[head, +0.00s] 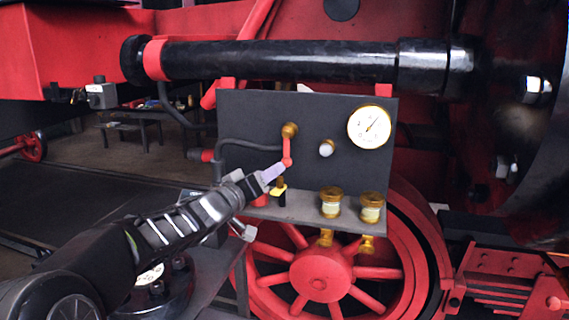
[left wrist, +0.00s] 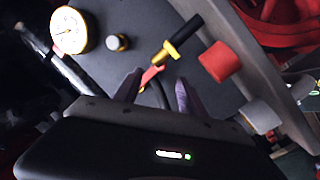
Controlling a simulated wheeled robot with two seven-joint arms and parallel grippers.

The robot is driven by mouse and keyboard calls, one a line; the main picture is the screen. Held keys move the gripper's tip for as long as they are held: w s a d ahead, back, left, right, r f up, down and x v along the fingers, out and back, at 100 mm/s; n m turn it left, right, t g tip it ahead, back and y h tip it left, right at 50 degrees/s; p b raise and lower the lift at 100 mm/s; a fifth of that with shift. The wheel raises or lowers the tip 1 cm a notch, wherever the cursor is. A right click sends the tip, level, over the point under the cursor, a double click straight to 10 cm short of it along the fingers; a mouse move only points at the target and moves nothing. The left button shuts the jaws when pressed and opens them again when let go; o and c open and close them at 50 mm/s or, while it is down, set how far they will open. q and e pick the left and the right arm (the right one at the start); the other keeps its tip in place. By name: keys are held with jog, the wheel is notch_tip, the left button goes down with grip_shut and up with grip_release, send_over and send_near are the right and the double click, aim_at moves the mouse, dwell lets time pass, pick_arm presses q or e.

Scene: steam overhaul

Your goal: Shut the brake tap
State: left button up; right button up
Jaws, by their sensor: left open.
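The brake tap (head: 290,130) is a brass fitting on the dark panel, with a red lever (head: 286,152) hanging down from it in the head view. My left gripper (head: 279,170) is at the lower end of this lever, coming in from the lower left. In the left wrist view the red lever (left wrist: 151,75) shows at the gap between the two fingers of my open left gripper (left wrist: 156,87). I cannot tell if a finger touches it. The tap's brass body is mostly hidden in that view. My right gripper is not in view.
A white-faced gauge (head: 369,127) and a pale knob (head: 326,148) are right of the tap. A black-and-yellow handle (head: 279,189) is just below the gripper. Two brass cups (head: 331,202) (head: 371,208) stand on the panel's ledge. A dark pipe (head: 236,143) runs to the left.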

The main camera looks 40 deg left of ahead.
aim_at(287, 149)
pick_arm(q)
jog(key=w, duration=0.5)
jog(key=w+p, duration=0.1)
jog(key=w, duration=0.2)
jog(key=shift+a, duration=0.4)
jog(key=shift+f, duration=0.1)
grip_shut()
dwell(1.0)
